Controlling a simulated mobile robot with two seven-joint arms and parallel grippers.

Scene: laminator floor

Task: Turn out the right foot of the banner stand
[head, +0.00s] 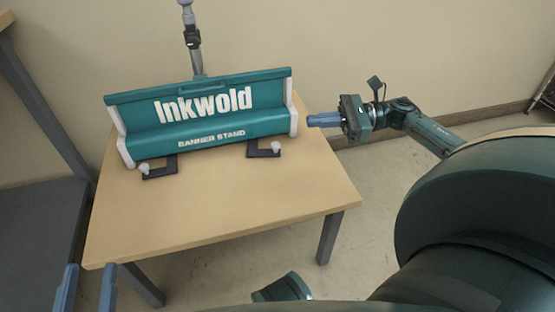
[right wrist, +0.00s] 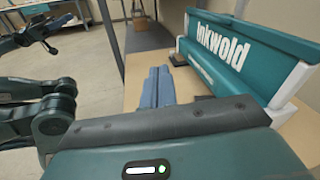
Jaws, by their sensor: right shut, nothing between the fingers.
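The teal banner stand (head: 205,120) stands on a wooden table (head: 225,205) with white end caps. A similar left foot (head: 158,172) shows at the other end. My right gripper (head: 324,120) is shut and empty, just right of the stand's right end, apart from it. Its closed blue fingers (right wrist: 158,87) show in the right wrist view beside the stand (right wrist: 235,50). My left gripper (head: 87,287) is open and empty at the lower left, in front of the table.
A grey pole (head: 190,35) rises behind the stand. A dark shelf unit (head: 40,215) stands left of the table. The tabletop in front of the feet is clear. Open floor lies right of the table, with the wall behind.

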